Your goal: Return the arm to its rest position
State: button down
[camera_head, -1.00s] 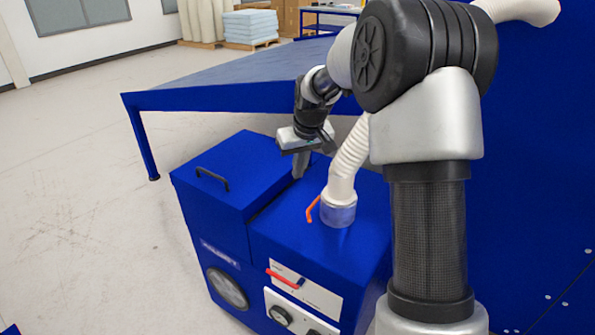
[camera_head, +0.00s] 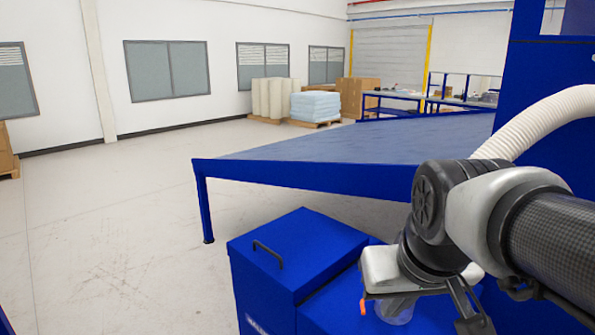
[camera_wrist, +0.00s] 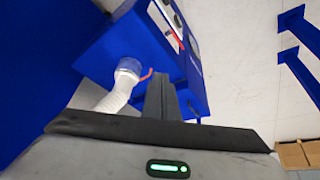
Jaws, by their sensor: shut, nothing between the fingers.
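My gripper shows in the wrist view (camera_wrist: 160,92), its dark fingers together with nothing between them. In the head view my folded arm fills the lower right, with the silver hand over the blue foam machine (camera_head: 290,255). The gripper appears apart from the machine. Much of the machine's top is hidden behind my arm in the head view.
A large blue table (camera_head: 300,155) stands behind the machine. A white hose (camera_head: 540,120) passes above my arm, near a tall blue structure (camera_head: 545,65) at the right. Foam blocks (camera_head: 315,105) and cartons stand far back.

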jog(key=s, duration=0.5)
notch_tip(320, 180, up, 15)
jog(key=p, duration=1.6)
